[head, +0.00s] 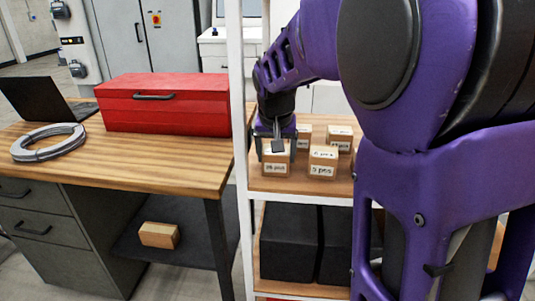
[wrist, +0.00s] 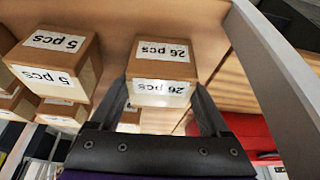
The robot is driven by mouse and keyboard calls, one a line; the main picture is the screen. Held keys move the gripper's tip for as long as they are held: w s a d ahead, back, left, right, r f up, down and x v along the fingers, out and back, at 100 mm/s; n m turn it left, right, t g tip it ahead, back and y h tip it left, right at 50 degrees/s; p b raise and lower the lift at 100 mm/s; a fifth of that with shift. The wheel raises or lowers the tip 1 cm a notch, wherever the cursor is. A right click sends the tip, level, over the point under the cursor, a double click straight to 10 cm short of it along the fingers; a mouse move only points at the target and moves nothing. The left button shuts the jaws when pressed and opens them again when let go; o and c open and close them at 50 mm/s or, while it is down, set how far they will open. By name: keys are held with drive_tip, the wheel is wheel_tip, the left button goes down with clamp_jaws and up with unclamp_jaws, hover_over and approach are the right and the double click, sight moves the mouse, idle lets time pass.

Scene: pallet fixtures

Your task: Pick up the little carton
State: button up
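A little brown carton (head: 276,166) labelled 26 pcs stands upright on the wooden shelf board, at the left end of a group of cartons. In the wrist view the same carton (wrist: 162,66) sits between the two fingers. My gripper (head: 274,146) reaches over it from above and behind. Its fingers (wrist: 162,90) are spread, one at each side of the carton, with the tips close to its sides. Firm contact on both sides does not show. The carton's far side is hidden in the head view.
A 5 pcs carton (head: 323,161) stands close on the right, with two more cartons (head: 340,136) behind. A white shelf post (head: 240,130) is close on the left. Black bins (head: 290,245) fill the shelf below. A red toolbox (head: 165,103) stands on the workbench.

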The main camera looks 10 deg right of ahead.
drive_tip(key=c, duration=0.6)
drive_tip(key=shift+r, duration=0.15)
